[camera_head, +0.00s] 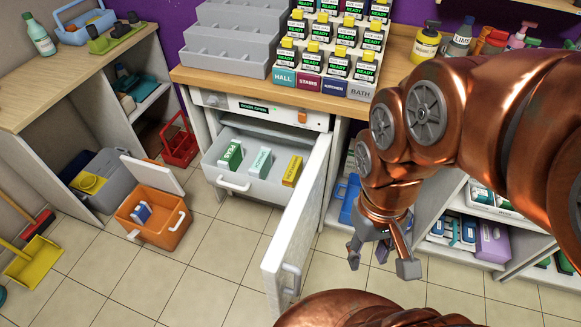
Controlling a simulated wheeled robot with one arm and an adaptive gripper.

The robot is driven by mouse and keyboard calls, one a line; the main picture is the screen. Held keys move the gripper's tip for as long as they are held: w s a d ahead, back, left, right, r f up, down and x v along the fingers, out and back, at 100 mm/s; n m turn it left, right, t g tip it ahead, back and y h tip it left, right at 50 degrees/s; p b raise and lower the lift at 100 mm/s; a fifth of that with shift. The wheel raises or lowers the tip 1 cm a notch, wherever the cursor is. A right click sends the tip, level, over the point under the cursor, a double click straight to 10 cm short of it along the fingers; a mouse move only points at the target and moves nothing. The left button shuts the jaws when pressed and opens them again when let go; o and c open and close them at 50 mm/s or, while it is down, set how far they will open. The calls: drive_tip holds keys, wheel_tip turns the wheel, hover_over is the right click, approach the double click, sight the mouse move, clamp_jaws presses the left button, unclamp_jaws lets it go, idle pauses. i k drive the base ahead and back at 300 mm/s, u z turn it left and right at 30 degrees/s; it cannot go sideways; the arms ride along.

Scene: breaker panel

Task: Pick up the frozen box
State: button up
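Three small boxes stand in the open pull-out drawer (225,183) of a white cabinet: a green and white box (232,156), a teal and white box (260,162) and a yellow box (292,171). Their labels are too small to read surely, so I cannot tell which is the frozen box. A small blue and white item (142,212) lies in the open orange cooler (165,222). My gripper (381,262) hangs to the right of the drawer and the open cabinet door, apart from the boxes. Its fingers are spread, with nothing seen between them.
The open white door (298,225) stands between my gripper and the drawer. The counter (240,84) above holds a grey stepped rack (232,35) and a labelled breaker panel (330,60). A red caddy (180,143) and yellow dustpan (35,260) are left. Tiled floor is clear in the middle.

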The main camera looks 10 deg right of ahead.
sight(293, 171)
drive_tip(key=k, duration=1)
drive_tip(key=u, duration=1.55)
drive_tip(key=i, duration=3.6)
drive_tip(key=z, duration=2.5)
